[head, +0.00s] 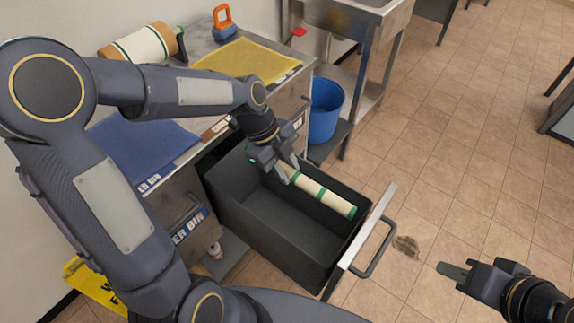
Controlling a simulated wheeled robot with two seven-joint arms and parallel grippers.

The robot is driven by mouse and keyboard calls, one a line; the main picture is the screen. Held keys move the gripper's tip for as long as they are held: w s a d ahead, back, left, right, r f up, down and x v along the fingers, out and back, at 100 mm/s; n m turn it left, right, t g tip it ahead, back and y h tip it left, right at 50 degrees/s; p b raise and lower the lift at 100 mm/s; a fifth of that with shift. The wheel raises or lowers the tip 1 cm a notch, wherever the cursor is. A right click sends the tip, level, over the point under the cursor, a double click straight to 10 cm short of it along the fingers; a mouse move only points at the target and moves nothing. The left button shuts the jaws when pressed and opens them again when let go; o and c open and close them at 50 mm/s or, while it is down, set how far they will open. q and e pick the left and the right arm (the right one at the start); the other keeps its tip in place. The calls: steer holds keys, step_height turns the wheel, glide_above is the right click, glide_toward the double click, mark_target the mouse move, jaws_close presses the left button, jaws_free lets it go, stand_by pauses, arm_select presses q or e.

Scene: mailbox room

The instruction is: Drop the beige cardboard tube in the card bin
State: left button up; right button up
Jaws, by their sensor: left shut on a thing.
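The beige cardboard tube (312,188) has green bands and a green end. It lies slanted within the outline of an open black pull-out bin (262,232), along its far side. My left gripper (287,175) is shut on the tube's upper-left end, over the bin's back part. I cannot tell whether the tube touches the bin floor. The open bin's own label does not show. My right gripper (450,270) is at the lower right, over the floor, away from the bin; its jaw gap is unclear.
A yellow mat (247,60), a blue mat (143,150), a striped roll (143,44) and an orange-handled tool (223,22) are on the counter. A blue bucket (326,108) stands behind the bin. The bin's metal front with handle (375,245) sticks out. The tiled floor at right is mostly clear.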

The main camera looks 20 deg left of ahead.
arm_select(q)
step_height(320, 180, down, 12)
steer(key=b, duration=1)
steer(key=shift+f, duration=0.15)
steer(key=o, duration=1.1)
steer(key=p+v, duration=0.2)
steer(key=v, duration=0.5)
steer(key=shift+a+r, duration=0.2)
steer(key=shift+r, duration=0.15)
